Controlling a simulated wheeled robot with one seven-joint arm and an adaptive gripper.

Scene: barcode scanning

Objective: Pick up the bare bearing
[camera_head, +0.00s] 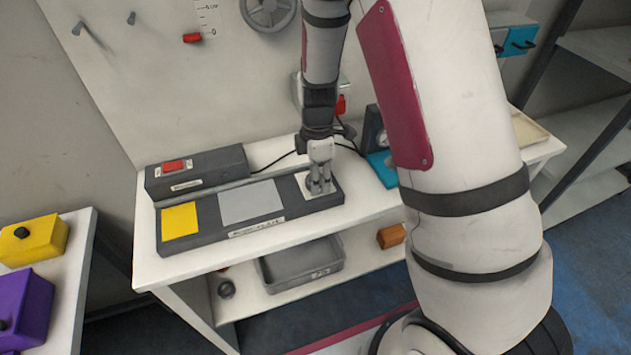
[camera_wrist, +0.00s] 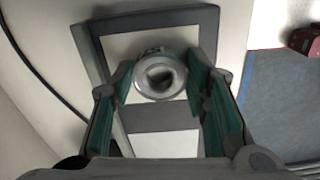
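The bare bearing (camera_wrist: 160,75) is a shiny metal ring with a dark hole. In the wrist view it sits over the white square pad at the end of a long dark panel. My gripper (camera_wrist: 163,82) is open, with a green-lined finger on each side of the bearing; I cannot tell whether either finger touches it. In the head view my gripper (camera_head: 319,188) points down over the white pad (camera_head: 331,188) at the panel's right end, and its fingers mostly hide the bearing there.
The dark panel (camera_head: 165,247) also has a yellow pad (camera_head: 180,220) and a grey pad (camera_head: 250,202). A dark box with a red switch (camera_head: 173,165) stands behind it. A grey tray (camera_head: 300,265) and an orange-brown block (camera_head: 391,236) are on the lower shelf.

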